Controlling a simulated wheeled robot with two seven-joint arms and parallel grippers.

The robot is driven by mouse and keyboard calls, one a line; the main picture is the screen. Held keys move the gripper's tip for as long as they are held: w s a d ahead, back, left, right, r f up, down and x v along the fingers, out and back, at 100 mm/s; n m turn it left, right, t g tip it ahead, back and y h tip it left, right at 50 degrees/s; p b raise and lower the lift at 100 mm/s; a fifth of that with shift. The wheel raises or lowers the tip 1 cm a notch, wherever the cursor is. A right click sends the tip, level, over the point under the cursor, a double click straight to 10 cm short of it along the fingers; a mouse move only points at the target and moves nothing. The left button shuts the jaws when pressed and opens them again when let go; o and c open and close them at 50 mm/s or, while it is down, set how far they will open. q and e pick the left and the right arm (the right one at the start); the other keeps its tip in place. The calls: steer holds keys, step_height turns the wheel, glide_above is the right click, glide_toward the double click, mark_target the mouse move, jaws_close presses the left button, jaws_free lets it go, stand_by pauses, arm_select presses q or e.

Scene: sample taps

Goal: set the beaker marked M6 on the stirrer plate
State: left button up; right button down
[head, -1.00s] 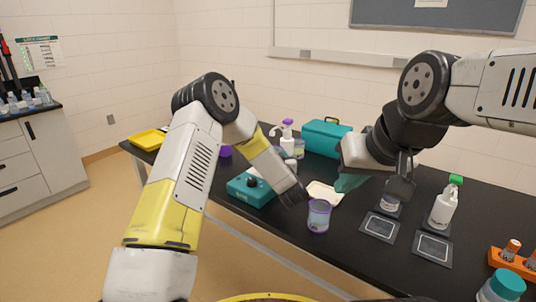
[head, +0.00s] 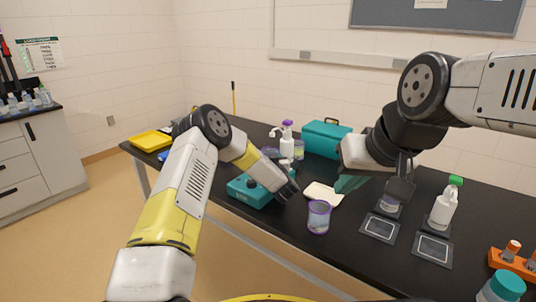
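A clear beaker with a purple rim (head: 319,217) stands upright on the black bench, front centre. I cannot read any marking on it. The teal stirrer plate (head: 246,191) with a dark knob lies to its left, partly hidden behind my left arm. My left gripper (head: 288,189) points down over the right side of the stirrer plate; its fingers are too small and dark to judge. My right gripper (head: 376,186) hangs right of the beaker with its fingers spread apart. Another small vessel (head: 390,204) stands on a dark pad below it, partly hidden by a finger.
A white tray (head: 324,194) lies behind the beaker. A teal case (head: 325,138) and pump bottle (head: 287,140) stand at the back. An orange rack (head: 513,262) is far right.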

arm_select(q)
steer(key=o, duration=1.5)
steer(key=shift+f, duration=0.15)
